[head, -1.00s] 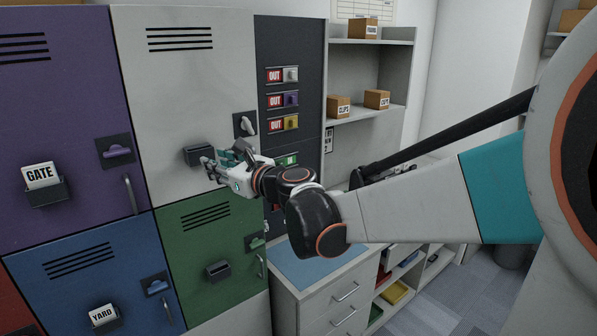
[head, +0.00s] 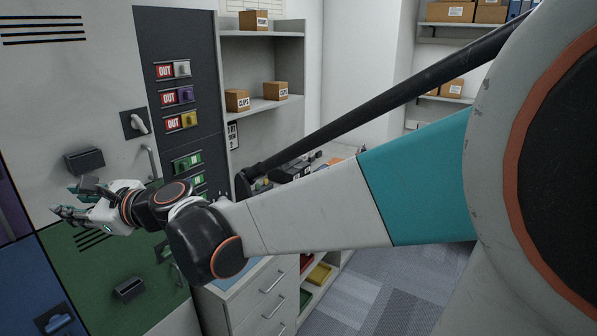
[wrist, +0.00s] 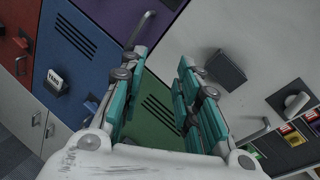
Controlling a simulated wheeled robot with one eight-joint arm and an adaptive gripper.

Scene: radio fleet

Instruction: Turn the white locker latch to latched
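The white locker (head: 70,120) fills the left of the head view. Its latch (head: 138,123) is a pale knob on a dark plate near the door's right edge. The knob looks slanted, and I cannot tell its exact setting. In the wrist view the latch (wrist: 296,102) is at the right edge. My gripper (head: 70,205) is below and left of the latch, near the door's lower edge, clear of the latch. In the wrist view my gripper (wrist: 160,68) has its teal fingers spread with nothing between them.
A dark card holder (head: 84,160) and a door handle (head: 153,163) project from the white door. A green locker (head: 95,270) is below. A dark panel (head: 180,40) with OUT and IN tags stands right of the latch. Drawers (head: 265,290) stand lower right.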

